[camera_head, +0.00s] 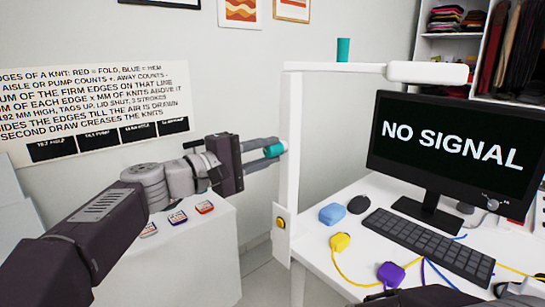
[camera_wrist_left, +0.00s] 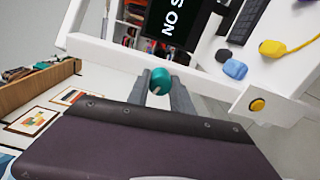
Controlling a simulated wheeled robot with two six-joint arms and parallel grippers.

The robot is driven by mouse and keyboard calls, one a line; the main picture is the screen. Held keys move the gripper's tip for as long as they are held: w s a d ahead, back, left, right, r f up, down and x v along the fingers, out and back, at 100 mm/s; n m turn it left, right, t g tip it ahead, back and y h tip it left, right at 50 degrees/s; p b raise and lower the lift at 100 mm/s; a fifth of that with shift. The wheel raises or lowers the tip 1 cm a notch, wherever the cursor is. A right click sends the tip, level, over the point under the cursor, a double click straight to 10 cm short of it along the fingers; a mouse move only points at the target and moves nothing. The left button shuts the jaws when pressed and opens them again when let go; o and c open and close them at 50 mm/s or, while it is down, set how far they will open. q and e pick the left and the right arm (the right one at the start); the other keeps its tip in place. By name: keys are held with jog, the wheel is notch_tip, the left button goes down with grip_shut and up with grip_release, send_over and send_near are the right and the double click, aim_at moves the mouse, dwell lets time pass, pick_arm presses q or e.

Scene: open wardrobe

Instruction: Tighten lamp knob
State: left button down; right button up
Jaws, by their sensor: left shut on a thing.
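The white lamp has an upright post (camera_head: 291,120) and a horizontal arm with a white head (camera_head: 427,72). A teal knob (camera_head: 274,150) sits on the side of the post. My left gripper (camera_head: 270,151) reaches in from the left and is shut on this knob, right beside the post. In the left wrist view the knob (camera_wrist_left: 160,78) shows between the fingertips. Another teal cylinder (camera_head: 343,50) stands upright on top of the lamp arm. A yellow round button (camera_head: 280,223) is low on the post. The fingers of my right gripper are not visible.
A white desk (camera_head: 330,265) at the right holds a monitor (camera_head: 447,145), a keyboard (camera_head: 428,243), a mouse (camera_head: 358,204) and blue, yellow and purple cabled items. A white cabinet (camera_head: 195,260) with several small tins stands below my left arm. A text poster hangs behind.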

pick_arm(q)
jog(key=shift+f+m+b, duration=0.1)
jog(key=shift+m+b, duration=2.7)
jog(key=shift+m, duration=0.2)
jog(key=m+b, duration=0.2)
jog(key=m, duration=0.1)
jog(key=shift+m, duration=0.3)
jog(key=shift+m+b, duration=0.7)
jog(key=shift+m, duration=0.2)
jog(key=shift+r, duration=0.2)
jog(key=c, duration=1.1)
grip_release()
jog(key=shift+o, duration=0.2)
jog(key=shift+f, duration=0.1)
jog(key=shift+c, duration=0.3)
